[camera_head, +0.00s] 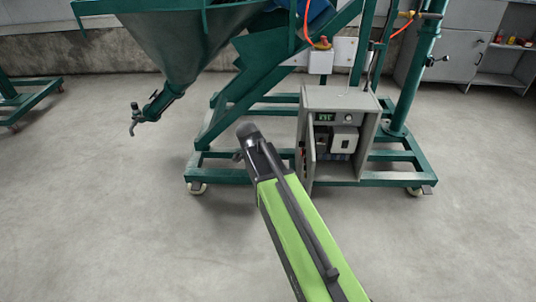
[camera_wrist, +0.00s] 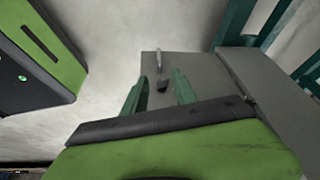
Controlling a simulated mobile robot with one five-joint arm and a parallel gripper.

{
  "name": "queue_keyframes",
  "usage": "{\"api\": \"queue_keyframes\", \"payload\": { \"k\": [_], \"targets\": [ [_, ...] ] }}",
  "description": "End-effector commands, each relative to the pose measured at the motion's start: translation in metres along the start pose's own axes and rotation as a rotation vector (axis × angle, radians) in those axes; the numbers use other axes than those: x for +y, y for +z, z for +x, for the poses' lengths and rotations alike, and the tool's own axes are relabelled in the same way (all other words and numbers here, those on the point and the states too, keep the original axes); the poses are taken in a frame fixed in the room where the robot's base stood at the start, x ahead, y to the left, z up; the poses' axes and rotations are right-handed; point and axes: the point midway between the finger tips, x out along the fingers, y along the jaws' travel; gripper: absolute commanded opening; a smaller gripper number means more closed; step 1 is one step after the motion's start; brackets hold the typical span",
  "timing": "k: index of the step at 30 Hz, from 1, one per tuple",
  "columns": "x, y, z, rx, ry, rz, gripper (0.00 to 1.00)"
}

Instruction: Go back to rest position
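My green and black arm reaches from the bottom right of the head view towards the grey control cabinet (camera_head: 382,148). Its dark end stands just left of the cabinet's open door (camera_head: 309,150). My gripper (camera_wrist: 160,75) shows in the wrist view as two green fingers standing apart, with nothing held between them. Beyond the fingers is a grey panel (camera_wrist: 195,66), with a small light bar (camera_wrist: 158,62) and a dark block (camera_wrist: 162,86) seen in the gap. I cannot tell whether the fingers touch them. The fingers are hidden in the head view.
The cabinet stands on a dark green wheeled frame (camera_head: 270,172). A green-grey hopper (camera_head: 185,45) with a bottom valve (camera_head: 150,108) hangs at the upper left. Grey cupboards (camera_head: 455,55) stand at the back right. The concrete floor at left and front is clear.

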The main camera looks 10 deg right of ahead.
Motion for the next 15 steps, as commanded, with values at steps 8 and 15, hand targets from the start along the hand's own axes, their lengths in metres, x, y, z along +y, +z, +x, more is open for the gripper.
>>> {"api": "queue_keyframes", "payload": {
  "k": [8,15],
  "targets": [
    [0.009,-0.032,-0.003,-0.003,0.018,0.043,0.33],
    [0.063,-0.043,-0.001,-0.197,-0.001,-0.355,0.33]
  ]
}}
